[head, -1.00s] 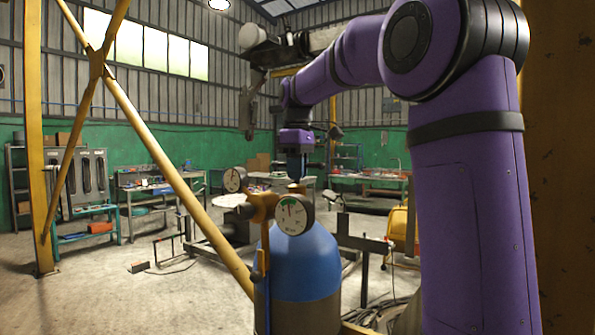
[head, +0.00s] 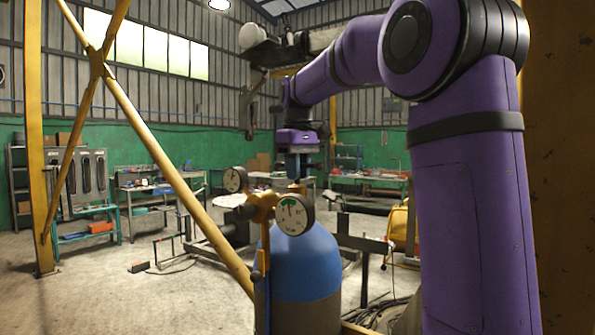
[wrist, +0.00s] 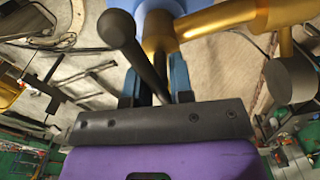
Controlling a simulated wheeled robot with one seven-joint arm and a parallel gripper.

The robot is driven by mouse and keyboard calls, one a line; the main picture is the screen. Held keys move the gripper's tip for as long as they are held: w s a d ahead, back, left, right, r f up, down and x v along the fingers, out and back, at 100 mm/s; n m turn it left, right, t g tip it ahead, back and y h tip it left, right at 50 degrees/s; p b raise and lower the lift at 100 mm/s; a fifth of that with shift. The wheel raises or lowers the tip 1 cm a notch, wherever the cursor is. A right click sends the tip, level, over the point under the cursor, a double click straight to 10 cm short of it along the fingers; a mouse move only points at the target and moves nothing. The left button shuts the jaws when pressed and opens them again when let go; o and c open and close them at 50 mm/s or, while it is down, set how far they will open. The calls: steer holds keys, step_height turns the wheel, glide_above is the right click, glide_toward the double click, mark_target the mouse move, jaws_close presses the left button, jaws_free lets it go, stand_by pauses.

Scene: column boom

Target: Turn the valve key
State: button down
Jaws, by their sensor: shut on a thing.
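The valve key shows in the wrist view as a dark bar (wrist: 131,45) with a rounded end, running in between the blue fingers of my gripper (wrist: 155,85). In the head view my gripper (head: 298,178) points down over the brass valve (head: 263,207) on top of a blue gas cylinder (head: 302,262). It is shut on the key, which is mostly hidden there by the fingers. The brass valve body also shows beside the fingers in the wrist view (wrist: 215,22).
A yellow diagonal brace (head: 165,165) crosses left of the cylinder. Workbenches stand farther back, with open floor at left.

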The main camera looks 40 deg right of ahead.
steer(key=c, duration=1)
jaws_free()
steer(key=shift+r, duration=0.1)
step_height(320, 180, up, 11)
steer(key=shift+f, duration=0.2)
